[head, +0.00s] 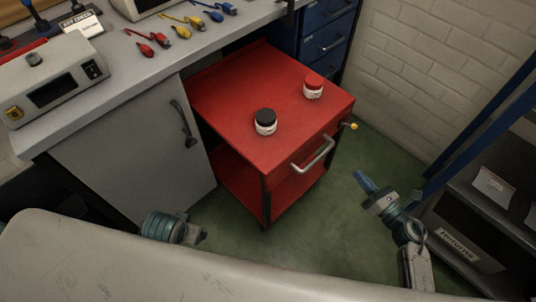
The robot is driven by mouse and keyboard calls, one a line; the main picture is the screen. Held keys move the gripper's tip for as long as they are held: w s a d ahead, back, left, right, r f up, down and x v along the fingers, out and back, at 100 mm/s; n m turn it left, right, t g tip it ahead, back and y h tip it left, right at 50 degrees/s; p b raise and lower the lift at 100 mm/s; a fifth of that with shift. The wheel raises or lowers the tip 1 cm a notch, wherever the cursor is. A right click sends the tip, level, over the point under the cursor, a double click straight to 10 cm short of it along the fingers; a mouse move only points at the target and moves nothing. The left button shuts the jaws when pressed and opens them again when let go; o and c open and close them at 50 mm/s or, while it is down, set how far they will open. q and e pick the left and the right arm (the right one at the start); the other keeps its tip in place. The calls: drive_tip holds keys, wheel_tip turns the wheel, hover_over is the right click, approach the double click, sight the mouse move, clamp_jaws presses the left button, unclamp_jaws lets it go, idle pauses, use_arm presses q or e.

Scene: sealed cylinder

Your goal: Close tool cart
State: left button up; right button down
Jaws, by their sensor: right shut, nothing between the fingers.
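The red tool cart (225,98) stands partly pulled out from under the workbench, in the middle of the head view. A pale bar handle (314,157) is on its front face, and a yellow knob (350,126) sticks out at its right corner. Two jars stand on its top, one with a black lid (265,122) and one with a red lid (313,87). My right gripper (363,180) is shut and empty, to the right of the handle and apart from it. My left gripper (201,237) is low at the left, apart from the cart; its fingers are not clear.
The workbench (120,90) carries a grey meter (50,88) and several coloured leads. A grey cabinet door (135,155) is left of the cart, blue drawers (328,42) behind it. A blue-framed shelf (490,150) stands at the right. Green floor (300,225) is clear in front.

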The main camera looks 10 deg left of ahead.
drive_tip(key=s+a+r+n+g+y+b, duration=0.1)
drive_tip(key=a+r+n+g+y+b, duration=0.15)
drive_tip(key=n, duration=0.45)
use_arm(q)
drive_tip(key=s+v, duration=0.1)
drive_tip(key=v, duration=0.4)
use_arm(e)
drive_tip(key=p, duration=0.3)
approach(307, 141)
drive_tip(key=shift+n+g, duration=0.25)
drive_tip(key=shift+n, duration=0.15)
drive_tip(key=x, duration=0.5)
drive_tip(key=shift+w+a+r, duration=0.1)
drive_tip(key=shift+w+a, duration=0.15)
drive_tip(key=shift+w, duration=0.05)
drive_tip(key=shift+w+a, duration=0.35)
drive_tip(key=shift+a, duration=0.1)
use_arm(q)
drive_tip(key=x, duration=0.7)
drive_tip(key=shift+s+d+f, duration=0.15)
drive_tip(key=shift+s+f, duration=0.05)
drive_tip(key=shift+f, duration=0.25)
drive_tip(key=shift+s+f+b, duration=0.1)
drive_tip(key=shift+b, duration=0.25)
use_arm(e)
drive_tip(key=shift+w, duration=0.1)
